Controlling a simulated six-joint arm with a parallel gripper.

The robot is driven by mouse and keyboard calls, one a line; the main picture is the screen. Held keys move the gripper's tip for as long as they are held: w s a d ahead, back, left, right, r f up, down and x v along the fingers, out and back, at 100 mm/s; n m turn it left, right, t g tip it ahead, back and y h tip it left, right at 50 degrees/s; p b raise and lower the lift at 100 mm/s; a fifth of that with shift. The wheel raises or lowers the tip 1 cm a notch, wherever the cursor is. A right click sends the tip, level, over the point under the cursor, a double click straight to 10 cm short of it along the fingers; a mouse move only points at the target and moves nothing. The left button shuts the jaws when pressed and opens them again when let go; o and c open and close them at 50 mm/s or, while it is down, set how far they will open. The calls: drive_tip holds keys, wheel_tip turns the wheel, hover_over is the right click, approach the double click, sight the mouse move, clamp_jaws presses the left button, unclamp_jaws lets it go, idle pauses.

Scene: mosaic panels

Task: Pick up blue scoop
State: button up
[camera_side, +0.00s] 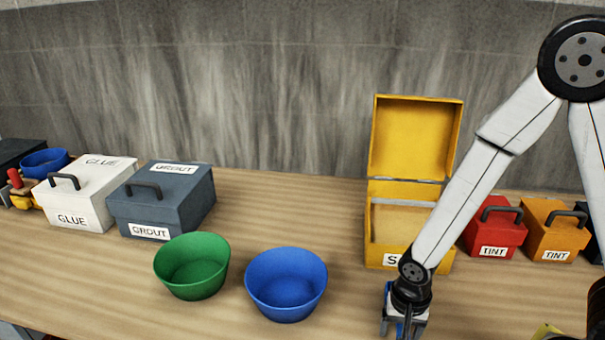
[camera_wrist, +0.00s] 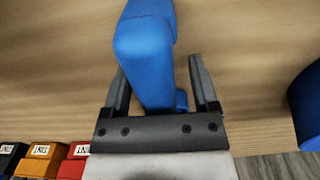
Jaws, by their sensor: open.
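The blue scoop (camera_wrist: 145,48) shows in the wrist view, with part of it between the two fingers of my gripper (camera_wrist: 160,82). The fingers are open, with a clear gap on the right side of the scoop; on the left the finger is very close to it, and I cannot tell whether they touch. In the side view my gripper (camera_side: 404,322) points down at the lower edge of the picture, in front of the yellow box. Only a small bit of blue shows beside it there, and the rest of the scoop is hidden or out of frame.
A blue bowl (camera_side: 286,287) and a green bowl (camera_side: 191,268) stand left of my gripper. An open yellow box (camera_side: 412,140) stands behind it. Red (camera_side: 493,229) and orange (camera_side: 551,232) TINT boxes are to the right. GLUE (camera_side: 95,188) and GROUT (camera_side: 160,203) boxes are at left.

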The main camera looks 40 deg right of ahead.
drive_tip(key=shift+c, duration=0.2)
idle(0.3)
clamp_jaws()
drive_tip(key=shift+r, duration=0.2)
drive_tip(key=shift+r, duration=4.8)
